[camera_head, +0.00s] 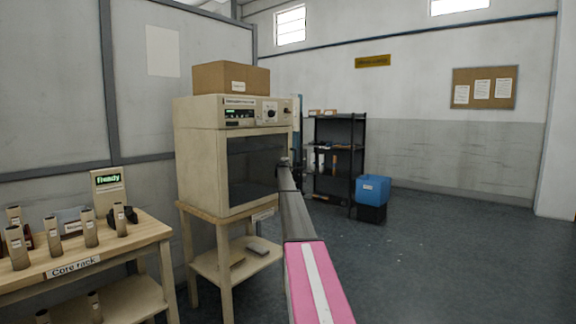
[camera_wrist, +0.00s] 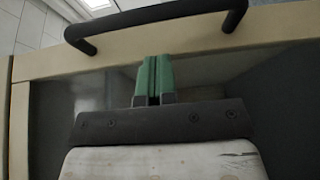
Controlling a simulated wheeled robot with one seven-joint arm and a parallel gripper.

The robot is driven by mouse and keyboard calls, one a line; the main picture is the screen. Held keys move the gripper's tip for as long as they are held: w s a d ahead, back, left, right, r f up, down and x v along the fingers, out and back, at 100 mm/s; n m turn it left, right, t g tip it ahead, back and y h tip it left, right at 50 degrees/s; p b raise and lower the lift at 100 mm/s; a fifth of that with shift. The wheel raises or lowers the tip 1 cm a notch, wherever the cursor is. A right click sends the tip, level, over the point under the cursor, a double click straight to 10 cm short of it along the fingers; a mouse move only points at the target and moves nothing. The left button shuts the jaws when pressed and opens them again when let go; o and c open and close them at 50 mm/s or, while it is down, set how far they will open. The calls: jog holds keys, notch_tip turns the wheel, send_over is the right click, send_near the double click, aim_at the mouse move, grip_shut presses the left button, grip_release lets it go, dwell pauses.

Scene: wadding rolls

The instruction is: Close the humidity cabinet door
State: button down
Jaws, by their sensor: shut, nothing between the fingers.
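The beige humidity cabinet (camera_head: 198,157) stands on a wooden stand in the head view. Its door (camera_head: 255,170) has a dark window and lies flush or nearly flush with the front; I cannot tell whether a small gap is left. In the wrist view the door's pale frame (camera_wrist: 45,66) and black bar handle (camera_wrist: 160,22) run across the top. My gripper (camera_wrist: 153,62) has green fingers, shut and empty, beside the handle and pointing at the frame's edge by the window. Whether they touch is unclear. In the head view my arm hides the door's right edge.
A cardboard box (camera_head: 231,77) sits on the cabinet. A wooden core rack table (camera_head: 125,240) with several cylinders stands at the left. A black shelf (camera_head: 334,155) and a blue bin (camera_head: 373,189) stand behind at the right. The floor (camera_head: 450,260) on the right is clear.

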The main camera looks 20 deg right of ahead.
jog(key=s+d, duration=0.7)
jog(key=s, duration=0.5)
jog(key=s+a+f+m+g+y, duration=0.3)
jog(key=s+a+f+m+g, duration=0.45)
jog(key=s+a+f, duration=2.2)
jog(key=s+a+f+m+g+y, duration=0.1)
jog(key=s+a+f, duration=0.3)
jog(key=s+a, duration=0.4)
jog(key=s+a+f+m+g+y, duration=0.1)
jog(key=s+a+f+g+y, duration=0.2)
jog(key=s, duration=1.4)
jog(key=s+a+f+m+g+y, duration=0.2)
jog(key=s+a+f, duration=0.4)
jog(key=s+a, duration=0.6)
jog(key=shift+s+a+f+g+y, duration=0.35)
jog(key=shift+s+g+y, duration=0.05)
jog(key=shift+s+g, duration=0.35)
